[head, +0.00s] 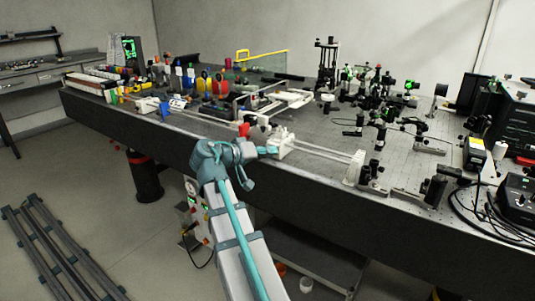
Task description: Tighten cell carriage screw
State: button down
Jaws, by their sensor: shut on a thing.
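The white cell carriage (283,142) sits on a pair of pale rails near the front edge of the bench. My gripper (269,150) is at the carriage's left front side, at the end of my teal and white arm. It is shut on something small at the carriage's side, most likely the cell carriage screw. The screw itself is too small to make out, and I cannot tell how far in it sits.
Red and dark parts (244,129) stand just behind my wrist. The rails (325,152) run right to a white end block (354,168). The floor in front is fairly open.

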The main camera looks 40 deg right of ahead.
jog(key=c, duration=1.1)
grip_release()
jog(key=v, duration=1.2)
